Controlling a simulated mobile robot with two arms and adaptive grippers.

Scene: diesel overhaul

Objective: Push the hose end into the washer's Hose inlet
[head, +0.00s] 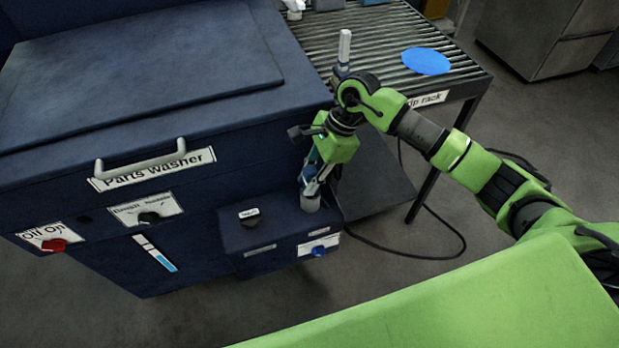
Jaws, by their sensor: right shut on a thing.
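The blue parts washer (70,130) fills the left of the head view. A small box (262,238) juts from its front right corner, with a dark knob, labels and a blue knob. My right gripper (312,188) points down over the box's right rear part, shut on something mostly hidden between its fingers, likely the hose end. A short grey round piece (311,203) shows just under the fingertips at the box top. I cannot tell whether it is the hose end or the inlet, nor whether anything is inserted. My left gripper is out of view.
The drip rack (384,40), a roller table with a blue disc (426,61) and an upright pale-topped item (344,50), stands behind my right arm. A black cable or hose (462,235) loops over the floor toward the box. Floor at right is open.

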